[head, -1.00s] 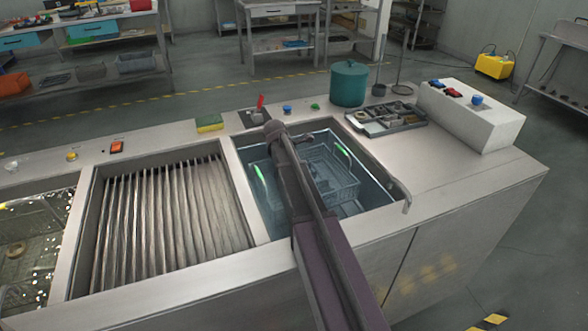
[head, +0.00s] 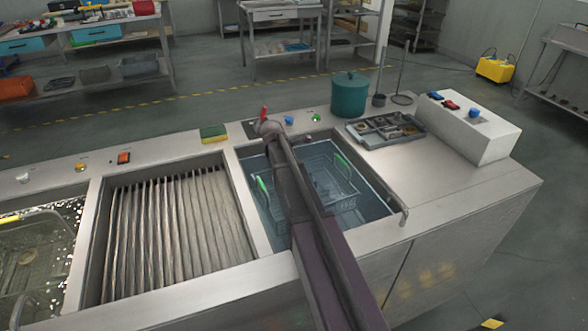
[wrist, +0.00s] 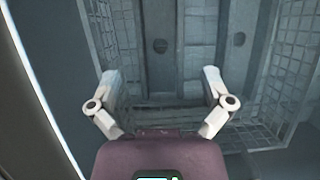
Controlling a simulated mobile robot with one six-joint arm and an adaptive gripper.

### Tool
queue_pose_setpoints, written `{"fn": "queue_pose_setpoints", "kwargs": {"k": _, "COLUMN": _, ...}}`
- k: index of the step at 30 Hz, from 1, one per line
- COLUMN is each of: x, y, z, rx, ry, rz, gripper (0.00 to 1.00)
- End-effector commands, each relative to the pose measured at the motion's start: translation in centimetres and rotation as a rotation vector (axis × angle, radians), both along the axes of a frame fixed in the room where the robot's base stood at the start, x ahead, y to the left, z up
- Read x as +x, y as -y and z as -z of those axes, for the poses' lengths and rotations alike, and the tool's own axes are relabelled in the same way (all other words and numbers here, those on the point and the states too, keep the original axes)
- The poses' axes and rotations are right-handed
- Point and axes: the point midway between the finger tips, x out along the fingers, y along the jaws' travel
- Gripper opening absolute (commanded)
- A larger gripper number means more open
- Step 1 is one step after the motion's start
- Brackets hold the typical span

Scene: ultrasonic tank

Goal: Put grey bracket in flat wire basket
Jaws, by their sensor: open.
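A wire basket with green handles (head: 343,168) sits in the right-hand water-filled tank; its mesh wall also shows in the wrist view (wrist: 285,85). My arm reaches over this tank and hides part of the basket. In the wrist view my gripper (wrist: 160,82) is open, its two fingers wide apart with nothing held between them. Beyond the fingers lie grey strips with dark holes (wrist: 160,46); I cannot tell whether one is the grey bracket. Another wire basket with a yellow handle (head: 35,216) sits in the left tank, with a ring-like part in it.
A ribbed middle basin (head: 180,230) lies between the tanks. A grey parts tray (head: 412,136), a teal pot (head: 349,97) and a white control box (head: 478,130) stand at the right. A sponge (head: 213,133) lies on the back rim. The right front worktop is clear.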

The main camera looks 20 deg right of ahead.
Motion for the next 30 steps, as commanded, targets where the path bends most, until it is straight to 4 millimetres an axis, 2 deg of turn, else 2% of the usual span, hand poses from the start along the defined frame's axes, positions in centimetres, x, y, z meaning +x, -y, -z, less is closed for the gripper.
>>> {"fn": "queue_pose_setpoints", "kwargs": {"k": 1, "x": 0.0, "y": -0.2, "z": -0.9, "rx": 0.000, "ry": 0.000, "rz": 0.000, "gripper": 1.00}}
{"fn": "queue_pose_setpoints", "kwargs": {"k": 18, "x": 0.0, "y": -2.2, "z": -5.5, "rx": 0.000, "ry": 0.000, "rz": -0.001, "gripper": 1.00}}
{"fn": "queue_pose_setpoints", "kwargs": {"k": 30, "x": 0.0, "y": -3.0, "z": -7.3, "rx": 0.000, "ry": 0.000, "rz": -0.001, "gripper": 1.00}}
